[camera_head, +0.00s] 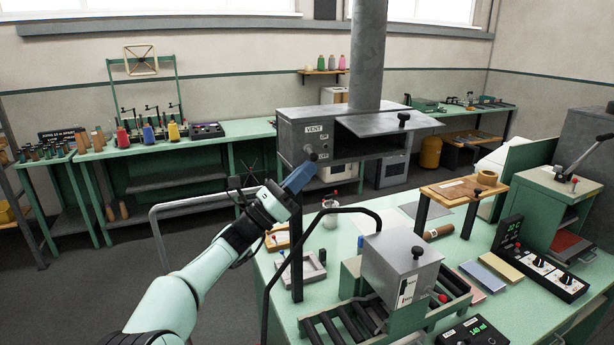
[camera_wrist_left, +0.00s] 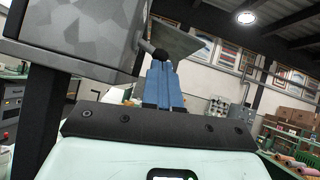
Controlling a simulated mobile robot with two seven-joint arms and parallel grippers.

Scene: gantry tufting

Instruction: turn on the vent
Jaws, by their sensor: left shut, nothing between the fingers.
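The vent is a grey metal hood box (camera_head: 290,135) with a VENT label (camera_head: 316,129) on its face and a round duct rising from it. A small lever (camera_head: 308,150) sits on that face below the label. My left gripper (camera_head: 304,170) is shut and empty, its blue fingers just below and in front of the lever. In the left wrist view the shut fingers (camera_wrist_left: 161,72) reach up to a dark knob (camera_wrist_left: 160,55) beside the grey box (camera_wrist_left: 90,32). Whether they touch it I cannot tell. My right gripper is out of view.
A green table (camera_head: 325,241) at the front right holds a grey roller machine (camera_head: 402,262), dial boxes and a wooden stand (camera_head: 465,190). A bent dark rail (camera_head: 330,212) stands close to my left arm. A back bench (camera_head: 240,127) carries coloured yarn cones.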

